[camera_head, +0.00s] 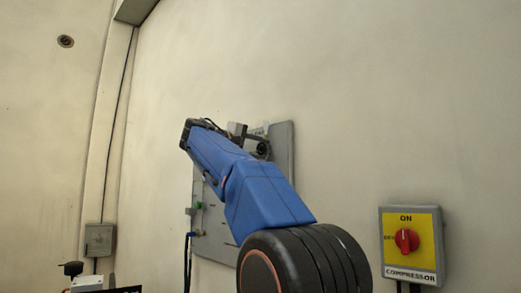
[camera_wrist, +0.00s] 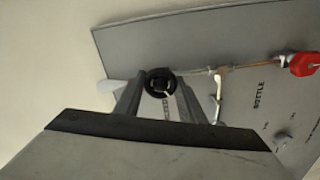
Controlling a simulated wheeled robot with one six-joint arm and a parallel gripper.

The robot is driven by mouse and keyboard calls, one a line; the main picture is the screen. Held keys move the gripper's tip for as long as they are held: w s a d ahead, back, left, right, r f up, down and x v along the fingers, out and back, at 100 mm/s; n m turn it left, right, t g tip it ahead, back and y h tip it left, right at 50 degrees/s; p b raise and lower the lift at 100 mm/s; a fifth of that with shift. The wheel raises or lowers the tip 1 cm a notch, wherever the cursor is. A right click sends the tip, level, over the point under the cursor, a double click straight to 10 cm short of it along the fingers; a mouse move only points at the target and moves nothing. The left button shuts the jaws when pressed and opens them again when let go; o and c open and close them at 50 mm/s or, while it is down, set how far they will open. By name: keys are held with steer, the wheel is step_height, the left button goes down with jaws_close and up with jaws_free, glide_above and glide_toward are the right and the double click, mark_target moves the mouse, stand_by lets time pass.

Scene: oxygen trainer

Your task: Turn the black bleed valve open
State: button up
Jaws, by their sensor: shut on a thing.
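The black bleed valve (camera_wrist: 158,80) is a round black knob on the grey panel, near the top middle of the wrist view. My gripper (camera_wrist: 157,90) is shut on it, with one finger at each side. A partly covered label reading "…EED" (camera_wrist: 167,108) shows between the fingers. In the head view my blue arm reaches across the panel and hides much of it, and I cannot make out the grip there.
The grey panel (camera_wrist: 240,30) carries a red knob (camera_wrist: 303,64) on a pipe and a "BOTTLE" label (camera_wrist: 259,96). In the head view a yellow compressor switch (camera_head: 409,243) with a red knob is on the wall at right. A grey box (camera_head: 99,240) is at left.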

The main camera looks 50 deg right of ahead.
steer(key=n, duration=0.6)
steer(key=shift+f, duration=0.15)
steer(key=n, duration=0.6)
steer(key=shift+f, duration=0.1)
steer(key=shift+n, duration=0.3)
steer(key=o, duration=1)
steer(key=shift+o, duration=0.2)
steer(key=a, duration=1.7)
steer(key=shift+a, duration=0.25)
